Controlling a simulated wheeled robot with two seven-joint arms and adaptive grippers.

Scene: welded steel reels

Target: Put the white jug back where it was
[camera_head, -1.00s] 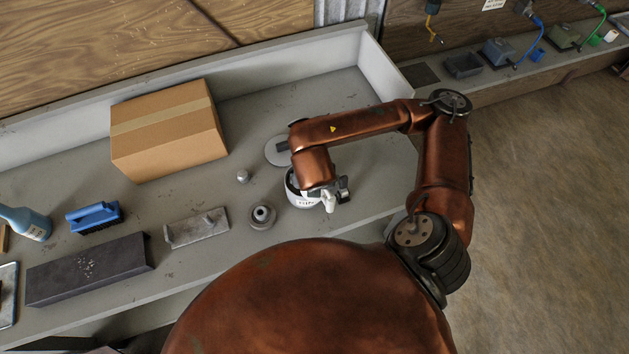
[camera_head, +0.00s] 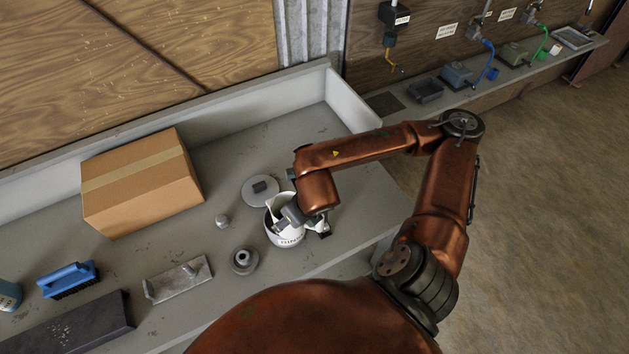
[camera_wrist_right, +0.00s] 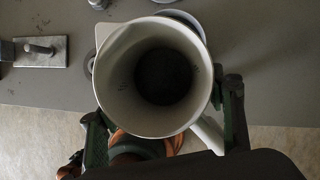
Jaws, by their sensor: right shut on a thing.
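The white jug (camera_head: 281,203) is in my right gripper (camera_head: 307,222), over the right part of the bench. Its open mouth shows in the right wrist view (camera_wrist_right: 118,85), with the spout at upper left and the handle at lower right. The inside is dark at the bottom. The green-padded fingers (camera_wrist_right: 165,125) are on both sides of the jug. My left gripper is not in view.
A grey disc with a dark handle (camera_head: 259,191) lies behind the pot. A small ball (camera_head: 223,221), a round stepped part (camera_head: 243,261) and a metal plate (camera_head: 178,280) lie to the left. A cardboard box (camera_head: 140,190) stands farther back. The bench's right end is clear.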

